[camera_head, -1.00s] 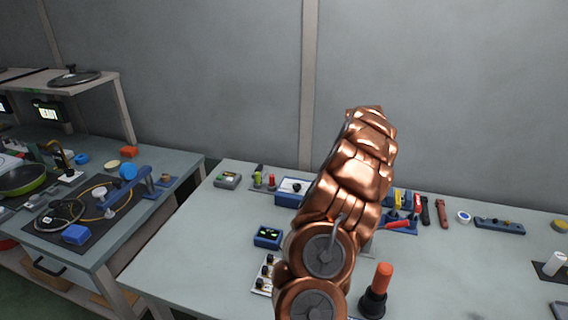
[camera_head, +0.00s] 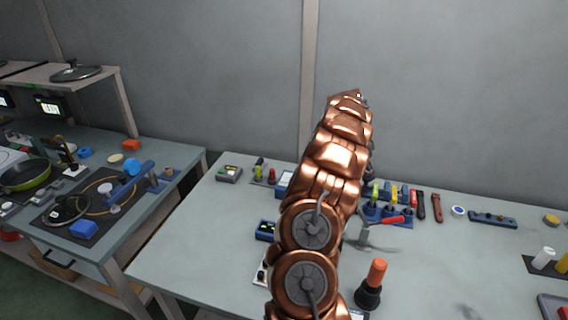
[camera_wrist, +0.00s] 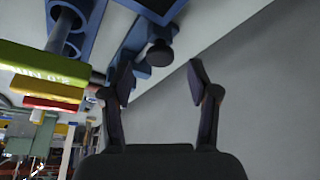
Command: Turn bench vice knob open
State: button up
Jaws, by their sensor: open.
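My gripper (camera_wrist: 162,86) is open in the wrist view, with nothing between its two dark fingers. A dark round knob (camera_wrist: 160,54) on a blue body (camera_wrist: 128,52) lies just beyond the gap between the fingertips, apart from them. I cannot tell whether this is the vice knob. In the head view, a grey stand-like piece (camera_head: 364,236) with a red handle (camera_head: 387,220) is on the bench right of my arm; it may be the vice, but this is unclear. My arm hides the gripper in the head view.
The bench (camera_head: 450,260) holds a blue rack (camera_head: 388,214), an upright orange-handled tool (camera_head: 374,280) and a blue strip (camera_head: 493,219). A yellow-green block (camera_wrist: 38,64) is close left of the fingers in the wrist view. The bench's right middle is mostly clear.

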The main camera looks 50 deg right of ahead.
jog(key=w+a+r+n, duration=0.3)
jog(key=w+a, duration=0.2)
jog(key=a, duration=0.3)
jog(key=w+a+r+n+t+y+b, duration=0.1)
jog(key=w+a+r+n, duration=0.1)
jog(key=w+a, duration=0.3)
jog(key=w+a+r+n+t+b, duration=0.1)
jog(key=w+a+r+n, duration=0.2)
jog(key=a, duration=0.9)
jog(key=shift+w+a+r+n+y, duration=0.3)
jog(key=shift+w+r, duration=0.7)
